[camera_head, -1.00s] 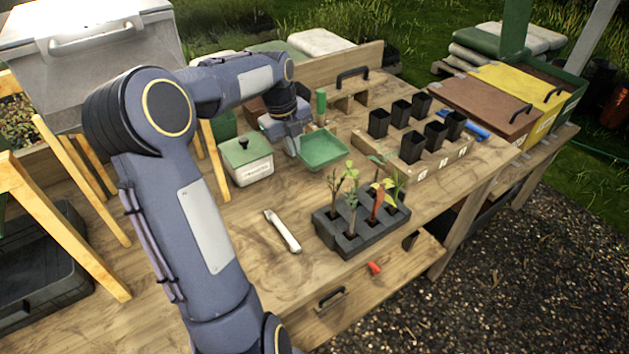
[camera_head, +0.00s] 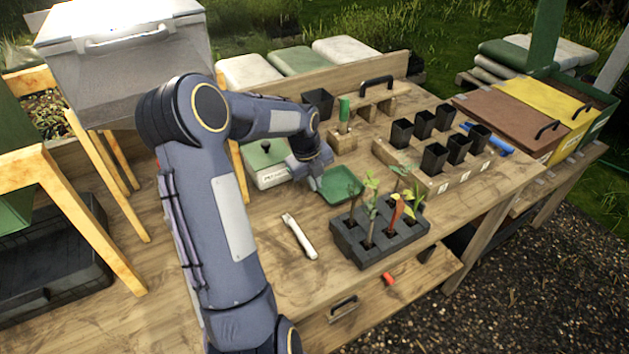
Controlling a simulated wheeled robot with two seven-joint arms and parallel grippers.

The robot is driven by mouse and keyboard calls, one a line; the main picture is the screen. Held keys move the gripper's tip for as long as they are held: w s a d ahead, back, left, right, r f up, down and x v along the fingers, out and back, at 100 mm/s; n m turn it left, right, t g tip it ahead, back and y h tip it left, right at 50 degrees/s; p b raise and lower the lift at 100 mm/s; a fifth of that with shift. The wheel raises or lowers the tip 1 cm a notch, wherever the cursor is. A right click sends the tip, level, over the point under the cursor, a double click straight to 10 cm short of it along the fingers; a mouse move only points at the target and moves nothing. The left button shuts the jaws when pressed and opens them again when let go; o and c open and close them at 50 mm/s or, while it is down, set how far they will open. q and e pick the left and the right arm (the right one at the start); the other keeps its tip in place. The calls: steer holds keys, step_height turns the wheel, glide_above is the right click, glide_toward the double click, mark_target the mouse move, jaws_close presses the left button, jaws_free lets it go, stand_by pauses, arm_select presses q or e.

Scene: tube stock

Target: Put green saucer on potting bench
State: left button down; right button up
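The green saucer (camera_head: 341,184), square and shallow, is over the wooden potting bench (camera_head: 265,215), between the white box with a green lid and the black seedling tray. It looks roughly level and very low; I cannot tell whether its base touches the bench. My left gripper (camera_head: 319,181) is at the saucer's left edge and appears shut on its rim; the fingertips are small and partly hidden. My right gripper is not in view.
The green-lidded white box (camera_head: 266,166) stands left of the saucer. The black seedling tray (camera_head: 365,246) is close in front. A white-handled tool (camera_head: 300,236) lies nearer me. Several black pots (camera_head: 433,158) stand right. The bench's front left is clear.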

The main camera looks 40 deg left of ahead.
arm_select(q)
steer(key=shift+f, duration=0.2)
steer(key=c, duration=1.7)
jaws_free()
step_height(320, 180, up, 12)
steer(key=s, duration=0.2)
steer(key=s+d+r+n+t, duration=0.1)
steer(key=s+d+r+n, duration=0.15)
steer(key=d+n, duration=0.35)
steer(key=s+d+r+n, duration=0.2)
steer(key=s+d+n, duration=0.15)
steer(key=d, duration=0.35)
steer(key=s+d+f+n+t+h, duration=0.1)
steer(key=s+d+n, duration=0.3)
steer(key=s+d+f+n+h, duration=0.1)
steer(key=s+d+f+n, duration=0.1)
steer(key=s+d+n, duration=0.2)
steer(key=s+d+f+n+t+h, duration=0.1)
steer(key=s+d+f+n, duration=0.1)
steer(key=s+d+n, duration=0.2)
steer(key=shift+s+d+f+n+t, duration=0.1)
steer(key=shift+s+d+n+t, duration=0.25)
steer(key=shift+n, duration=0.4)
steer(key=shift+a, duration=0.1)
